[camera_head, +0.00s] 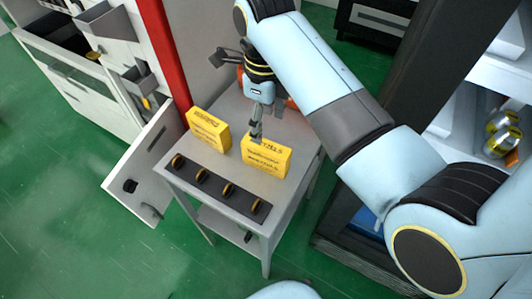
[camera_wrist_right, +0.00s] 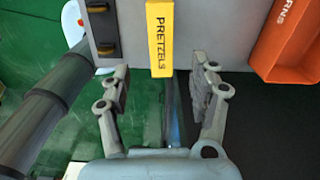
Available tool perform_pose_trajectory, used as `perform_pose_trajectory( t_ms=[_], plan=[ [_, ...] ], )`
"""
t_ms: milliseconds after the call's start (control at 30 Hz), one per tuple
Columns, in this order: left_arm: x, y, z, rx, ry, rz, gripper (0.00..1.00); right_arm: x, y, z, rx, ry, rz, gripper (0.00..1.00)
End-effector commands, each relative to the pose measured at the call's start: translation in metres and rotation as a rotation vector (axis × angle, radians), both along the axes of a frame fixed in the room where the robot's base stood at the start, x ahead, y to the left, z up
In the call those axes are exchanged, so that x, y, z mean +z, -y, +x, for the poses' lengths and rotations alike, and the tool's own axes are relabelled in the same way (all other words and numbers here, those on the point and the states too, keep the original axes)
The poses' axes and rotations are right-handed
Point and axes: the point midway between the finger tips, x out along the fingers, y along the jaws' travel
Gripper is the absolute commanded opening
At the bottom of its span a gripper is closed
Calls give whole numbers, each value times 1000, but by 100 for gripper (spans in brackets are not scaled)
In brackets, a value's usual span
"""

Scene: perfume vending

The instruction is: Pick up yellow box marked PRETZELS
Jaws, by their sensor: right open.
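A yellow box marked PRETZELS (camera_wrist_right: 160,38) shows in the right wrist view at the top middle, lying ahead of the gap between my fingers. In the head view, the yellow box (camera_head: 265,160) nearest my gripper stands on the right part of a small grey table; its lettering is too small to read surely. My right gripper (camera_head: 256,132) points down at the box's back edge. In the wrist view my right gripper (camera_wrist_right: 163,76) is open, its fingers on either side of the box's line and apart from it. My left gripper is not in view.
A second yellow box (camera_head: 208,130) stands to the left on the grey table (camera_head: 232,178). A dark strip with several round knobs (camera_head: 217,188) lies along the front edge. An orange bin (camera_wrist_right: 285,42) is at the right in the wrist view. A red-edged white cabinet stands left.

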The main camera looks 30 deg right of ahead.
Motion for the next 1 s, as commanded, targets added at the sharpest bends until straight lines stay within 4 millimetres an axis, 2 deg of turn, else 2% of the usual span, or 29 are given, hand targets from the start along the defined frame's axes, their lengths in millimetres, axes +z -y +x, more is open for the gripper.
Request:
perform_pose_trajectory(
  t_ms=[200,433,700,967,1000],
  plan=[
    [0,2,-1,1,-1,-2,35,-37,0,0,-6,-4,1,62],
    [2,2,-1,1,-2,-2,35,-57,0,0,-4,-3,1,62],
    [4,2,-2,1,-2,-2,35,-96,2,0,-4,-1,-1,62],
    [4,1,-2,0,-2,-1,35,-101,2,0,-4,1,1,62],
    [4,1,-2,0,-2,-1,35,-101,2,0,-4,1,1,59]
  ],
)
